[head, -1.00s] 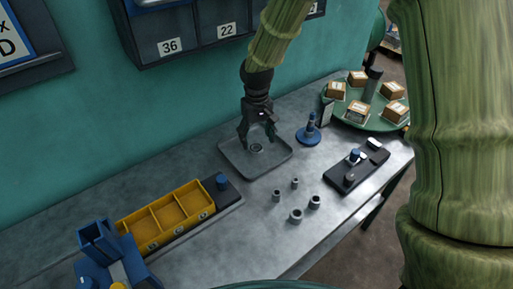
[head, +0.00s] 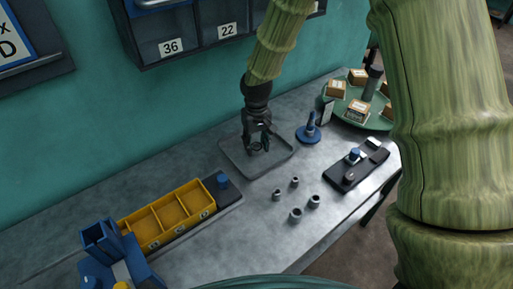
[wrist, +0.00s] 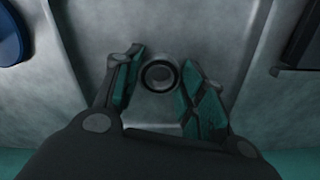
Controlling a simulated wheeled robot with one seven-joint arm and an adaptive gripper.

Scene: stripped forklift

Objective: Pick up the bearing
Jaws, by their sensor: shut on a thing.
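The bearing (wrist: 159,75), a small dark metal ring, shows in the wrist view between the two fingers of my gripper (wrist: 160,84). The fingers are shut on it from both sides. In the head view my gripper (head: 257,146) is low over the shallow grey tray (head: 277,163), and its fingers mostly hide the bearing. The tray's bare floor also shows around the bearing in the wrist view (wrist: 205,25). I cannot tell whether the bearing still touches the tray.
A blue post on a round base (head: 309,133) stands right of the tray. Several small grey cylinders (head: 295,214) stand in front. A yellow divided bin (head: 170,234) is at left, a black holder (head: 345,178) at right, and a green turntable with boxes (head: 381,121) behind.

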